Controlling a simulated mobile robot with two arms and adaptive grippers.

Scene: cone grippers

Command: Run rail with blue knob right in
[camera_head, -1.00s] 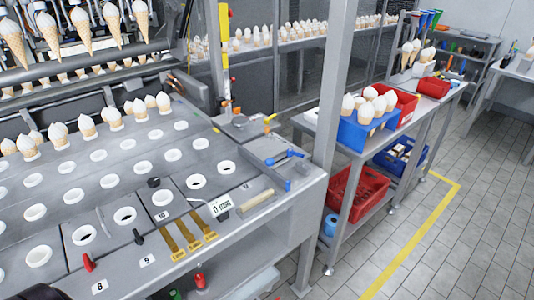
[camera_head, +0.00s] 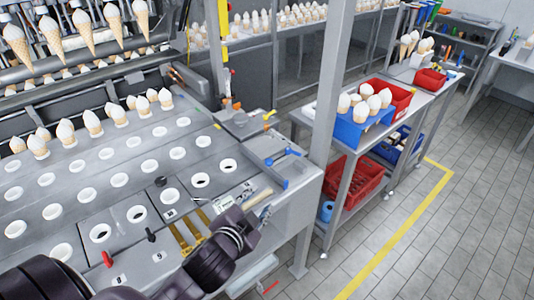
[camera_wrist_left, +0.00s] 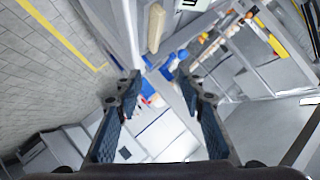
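A small blue knob (camera_head: 285,184) sits at the front right edge of the grey machine deck. A blue-handled piece (camera_head: 283,154) lies in the shallow grey tray just behind it. I cannot tell which of these belongs to the rail, or how far in the rail is. My left gripper (camera_head: 252,214) is over the front right part of the deck, left of and nearer than the blue knob, and partly covers the number labels there. In the left wrist view the left gripper (camera_wrist_left: 158,75) has its fingers apart with nothing between them. My right gripper is not in view.
Red knob (camera_head: 107,258) and black knob (camera_head: 151,234) stand on the deck front, beside yellow strips (camera_head: 182,238). Cones stand in the deck's back holes. A grey post (camera_head: 328,90) rises right of the deck. A side table holds a blue bin (camera_head: 350,133); the floor beyond is clear.

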